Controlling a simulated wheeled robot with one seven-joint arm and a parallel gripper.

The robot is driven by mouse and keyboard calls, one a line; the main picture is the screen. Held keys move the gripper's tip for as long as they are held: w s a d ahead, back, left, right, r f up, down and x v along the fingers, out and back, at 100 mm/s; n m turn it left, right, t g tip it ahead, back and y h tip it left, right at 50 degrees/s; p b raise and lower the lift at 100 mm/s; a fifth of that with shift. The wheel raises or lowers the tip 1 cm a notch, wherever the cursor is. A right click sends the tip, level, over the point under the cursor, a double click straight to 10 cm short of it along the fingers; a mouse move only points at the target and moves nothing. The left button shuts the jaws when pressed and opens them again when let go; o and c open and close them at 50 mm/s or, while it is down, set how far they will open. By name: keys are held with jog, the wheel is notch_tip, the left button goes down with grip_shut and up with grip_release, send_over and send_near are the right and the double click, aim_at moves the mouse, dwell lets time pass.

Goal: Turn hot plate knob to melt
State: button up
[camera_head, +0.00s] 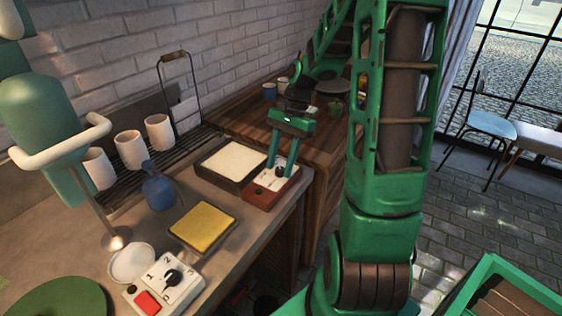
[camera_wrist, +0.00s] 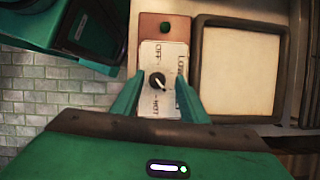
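The hot plate (camera_head: 233,162) stands on the counter, with a pale square top in a dark frame. Its red-brown control box with a white label panel (camera_head: 272,181) is at its right. In the wrist view the dark round knob (camera_wrist: 157,81) sits on the white panel, with "OFF", "LOW" and "HOT" lettering around it. My gripper (camera_head: 284,160) is over the control box. In the wrist view its two green fingers (camera_wrist: 156,92) are apart, one on each side of the knob, with a gap to it. The pale hot plate top (camera_wrist: 238,70) is right of the panel.
A yellow sponge (camera_head: 203,228), a blue bottle (camera_head: 159,187) and a white device with a black dial and red button (camera_head: 165,285) stand on the counter nearer me. White cups (camera_head: 131,150) stand along the wall. A wooden table (camera_head: 236,119) is behind.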

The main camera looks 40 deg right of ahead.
grip_shut()
jog(key=shift+w+r, duration=0.1)
jog(key=shift+w+n, duration=0.1)
jog(key=shift+n, duration=0.5)
jog(key=shift+w+a+n+g+h, duration=0.15)
jog(key=shift+n+g, duration=0.15)
jog(key=shift+n, duration=0.45)
jog(key=shift+d+n+g+h, duration=0.15)
jog(key=shift+n+g, duration=0.15)
jog(key=shift+n, duration=0.45)
jog(key=c, duration=1)
grip_release()
jog(key=shift+a, duration=0.15)
